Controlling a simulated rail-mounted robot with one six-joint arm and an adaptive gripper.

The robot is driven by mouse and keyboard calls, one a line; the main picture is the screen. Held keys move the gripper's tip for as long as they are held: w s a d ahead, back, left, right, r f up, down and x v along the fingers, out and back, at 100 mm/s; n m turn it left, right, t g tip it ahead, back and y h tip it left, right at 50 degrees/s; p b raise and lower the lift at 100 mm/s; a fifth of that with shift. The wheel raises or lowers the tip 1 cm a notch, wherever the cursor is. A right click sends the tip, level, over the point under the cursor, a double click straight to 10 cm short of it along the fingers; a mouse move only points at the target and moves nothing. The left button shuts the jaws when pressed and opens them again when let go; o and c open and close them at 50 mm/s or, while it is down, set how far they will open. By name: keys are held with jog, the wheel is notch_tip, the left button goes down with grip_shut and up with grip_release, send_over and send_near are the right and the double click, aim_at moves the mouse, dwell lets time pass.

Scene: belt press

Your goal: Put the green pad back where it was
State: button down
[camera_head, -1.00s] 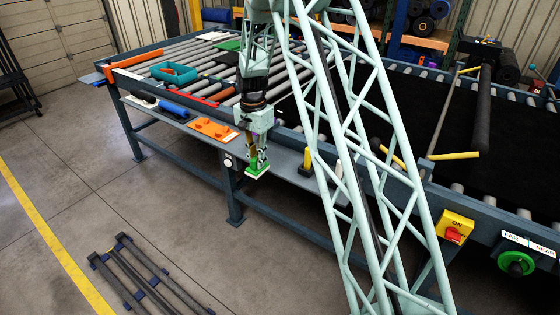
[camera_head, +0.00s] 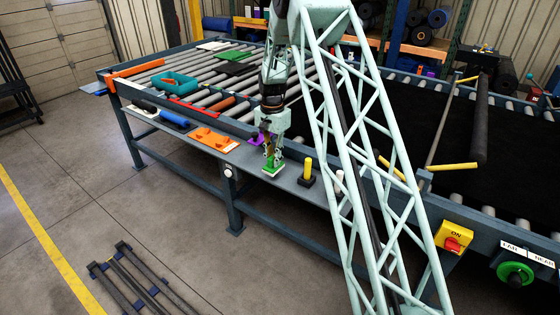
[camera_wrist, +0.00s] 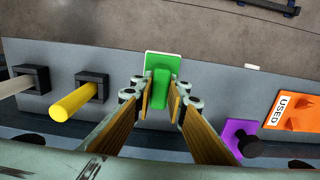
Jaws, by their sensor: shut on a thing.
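The green pad (camera_head: 272,168) has a raised green grip and a pale underside or rim. It also shows in the wrist view (camera_wrist: 157,64), where its grip sits between my two fingers. My gripper (camera_head: 271,156) points down and is shut on that grip; its fingertips flank it in the wrist view (camera_wrist: 160,88). The pad is over the front part of the grey shelf (camera_head: 240,160), between the purple item and the yellow handle. I cannot tell whether its underside touches the shelf.
A yellow handle in a black holder (camera_head: 307,172) stands right of the pad. A purple item with a dark knob (camera_wrist: 240,138) and an orange "USED" plate (camera_head: 212,139) lie left of it in the head view. The roller table's rail (camera_head: 160,112) runs behind the shelf.

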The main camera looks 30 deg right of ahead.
jog(key=d, duration=0.1)
jog(key=w+d, duration=0.1)
jog(key=d, duration=0.1)
jog(key=w+d, duration=0.1)
jog(key=shift+w+d+f+p, duration=0.2)
jog(key=shift+d+f+p, duration=0.05)
jog(key=shift+p, duration=0.05)
jog(key=shift+f+p, duration=0.35)
jog(key=shift+f, duration=1.35)
jog(key=shift+f, duration=0.2)
jog(key=c, duration=2.6)
grip_release()
jog(key=shift+o, duration=0.2)
jog(key=shift+r, duration=0.15)
